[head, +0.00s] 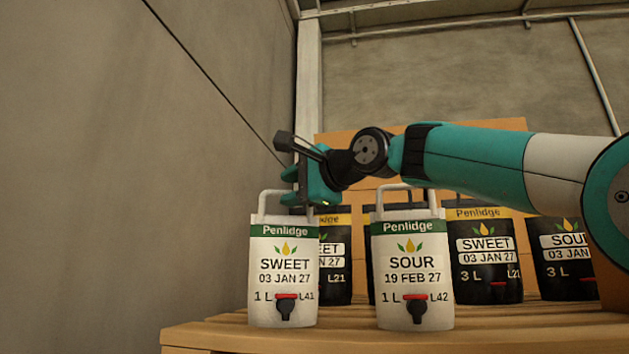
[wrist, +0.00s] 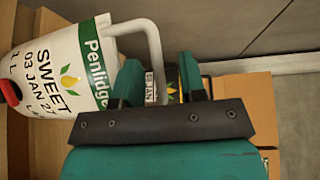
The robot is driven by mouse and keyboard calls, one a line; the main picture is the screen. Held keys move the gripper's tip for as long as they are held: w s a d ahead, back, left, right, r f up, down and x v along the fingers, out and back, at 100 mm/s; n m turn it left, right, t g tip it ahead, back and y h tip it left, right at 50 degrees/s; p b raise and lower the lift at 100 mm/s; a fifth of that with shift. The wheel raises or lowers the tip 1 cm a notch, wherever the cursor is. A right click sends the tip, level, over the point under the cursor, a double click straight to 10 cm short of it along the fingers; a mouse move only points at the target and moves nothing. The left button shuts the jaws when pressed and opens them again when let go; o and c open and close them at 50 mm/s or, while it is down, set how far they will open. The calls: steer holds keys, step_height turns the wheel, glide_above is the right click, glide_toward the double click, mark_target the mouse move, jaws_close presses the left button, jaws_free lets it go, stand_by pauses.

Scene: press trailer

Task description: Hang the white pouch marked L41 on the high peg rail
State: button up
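The white pouch marked L41 (head: 284,268) stands upright on the wooden slatted surface, with a green Penlidge band, the word SWEET and a white loop handle on top. In the wrist view the pouch (wrist: 55,75) lies at the left, and its handle (wrist: 155,55) reaches into the gap between my fingers. My gripper (head: 292,186) is at the top of the handle in the head view. In the wrist view my gripper (wrist: 159,80) is open, with space beside the handle. I cannot tell how deep the handle sits between the fingers. The peg rail is not recognisable in either view.
A white SOUR pouch marked L42 (head: 412,268) stands close to the right. Black pouches (head: 484,255) stand in a row behind, with cardboard (head: 480,125) at their back. A grey wall (head: 130,180) rises at the left. The wooden surface (head: 230,335) is bare in front.

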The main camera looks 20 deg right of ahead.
steer(key=b+v, duration=0.1)
steer(key=v, duration=1)
steer(key=shift+b, duration=0.35)
steer(key=shift+a, duration=0.1)
